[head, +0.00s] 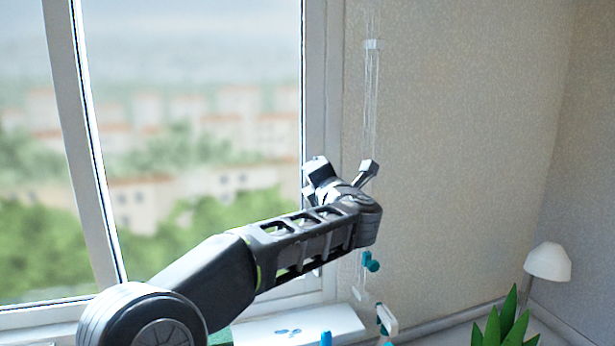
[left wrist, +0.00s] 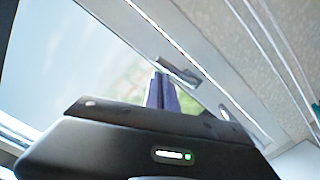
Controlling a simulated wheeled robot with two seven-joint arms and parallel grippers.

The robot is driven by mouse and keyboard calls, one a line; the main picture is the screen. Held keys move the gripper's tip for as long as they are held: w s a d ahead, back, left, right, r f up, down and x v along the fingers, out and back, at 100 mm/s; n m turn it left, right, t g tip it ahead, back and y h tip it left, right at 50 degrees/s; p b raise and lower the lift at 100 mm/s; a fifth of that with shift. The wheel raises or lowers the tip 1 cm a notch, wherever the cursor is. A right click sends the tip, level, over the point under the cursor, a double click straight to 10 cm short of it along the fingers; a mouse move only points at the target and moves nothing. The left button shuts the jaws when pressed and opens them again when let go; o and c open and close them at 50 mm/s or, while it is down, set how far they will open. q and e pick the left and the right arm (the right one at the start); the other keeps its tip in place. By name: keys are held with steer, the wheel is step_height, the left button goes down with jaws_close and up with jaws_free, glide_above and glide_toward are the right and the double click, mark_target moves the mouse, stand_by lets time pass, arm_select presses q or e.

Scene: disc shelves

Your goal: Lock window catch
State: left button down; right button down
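The window catch (left wrist: 178,73) shows in the left wrist view as a small dark grey lever on the white window frame. In the head view I cannot clearly tell it apart from the gripper at the frame's right side. My left gripper (head: 343,171) is raised in front of the right window jamb. Its two fingertips look spread apart, with nothing visible held between them. In the left wrist view the purple-grey fingers (left wrist: 163,93) point at the frame just below the catch. I cannot tell whether they touch it. My right gripper is not in view.
The window sash (head: 85,140) stands at the left. Clear blind cords (head: 371,100) hang on the wall right of the jamb, close to my gripper. Below are a white box (head: 345,322), small teal items (head: 371,262), a green plant (head: 503,325) and a white lamp (head: 548,262).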

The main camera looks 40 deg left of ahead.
arm_select(q)
steer(key=shift+w+d+r, duration=0.15)
steer(key=shift+w+d, duration=0.05)
steer(key=shift+w, duration=0.1)
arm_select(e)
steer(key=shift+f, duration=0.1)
arm_select(q)
steer(key=shift+d+r, duration=0.1)
steer(key=shift+r, duration=0.05)
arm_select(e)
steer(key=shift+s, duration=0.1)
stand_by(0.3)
